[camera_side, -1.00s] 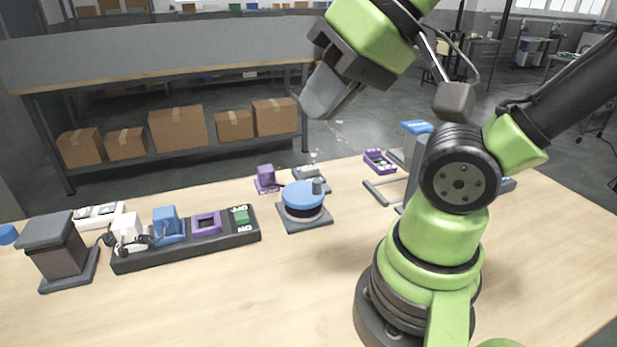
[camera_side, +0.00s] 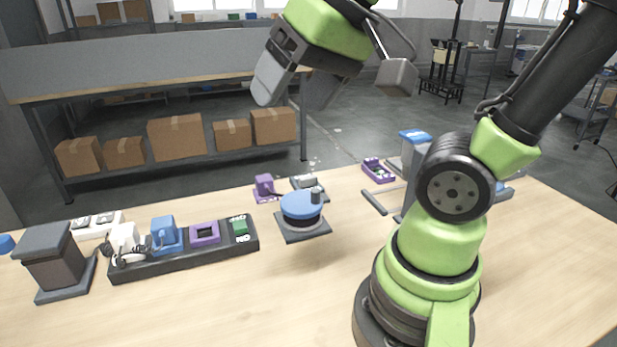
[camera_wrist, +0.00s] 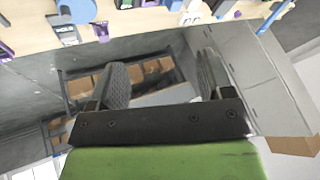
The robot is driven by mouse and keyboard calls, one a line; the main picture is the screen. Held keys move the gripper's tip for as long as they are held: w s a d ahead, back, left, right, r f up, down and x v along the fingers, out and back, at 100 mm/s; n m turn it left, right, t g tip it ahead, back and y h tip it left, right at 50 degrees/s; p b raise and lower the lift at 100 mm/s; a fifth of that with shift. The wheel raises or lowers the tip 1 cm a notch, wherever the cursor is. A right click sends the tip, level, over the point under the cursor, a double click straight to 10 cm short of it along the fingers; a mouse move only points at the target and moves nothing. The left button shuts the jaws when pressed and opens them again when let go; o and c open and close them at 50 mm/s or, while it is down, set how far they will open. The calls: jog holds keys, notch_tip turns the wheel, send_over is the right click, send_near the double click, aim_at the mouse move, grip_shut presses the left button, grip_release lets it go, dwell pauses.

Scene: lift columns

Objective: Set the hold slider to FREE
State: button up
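I cannot pick out the hold slider or any FREE label for certain. A column unit with a blue top (camera_side: 415,135) stands at the right back of the table, partly hidden by my arm. Another column unit with a grey top (camera_side: 44,238) stands at the left. My gripper (camera_side: 292,92) is high above the back of the table, well apart from everything on it. Its two fingers are apart and empty, as the wrist view (camera_wrist: 162,66) also shows.
A black strip (camera_side: 185,262) carries white, blue and purple blocks and a green ON/OFF switch (camera_side: 239,229). A blue round turntable (camera_side: 301,206), a purple block (camera_side: 265,187) and a purple tray (camera_side: 378,170) stand farther right. The table's front middle is clear.

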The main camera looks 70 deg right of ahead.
jog(key=w+d+f+m+g+h, duration=0.1)
jog(key=w+d+f+g, duration=0.1)
jog(key=w+d, duration=0.6)
jog(key=m+g, duration=0.3)
jog(key=g, duration=0.1)
send_near(309, 178)
notch_tip(309, 178, down, 10)
jog(key=shift+w+a+r, duration=0.1)
jog(key=shift+w+r, duration=0.05)
jog(key=shift+r, duration=0.05)
jog(key=c, duration=1.3)
jog(key=shift+w+d, duration=1.05)
jog(key=shift+d, duration=0.05)
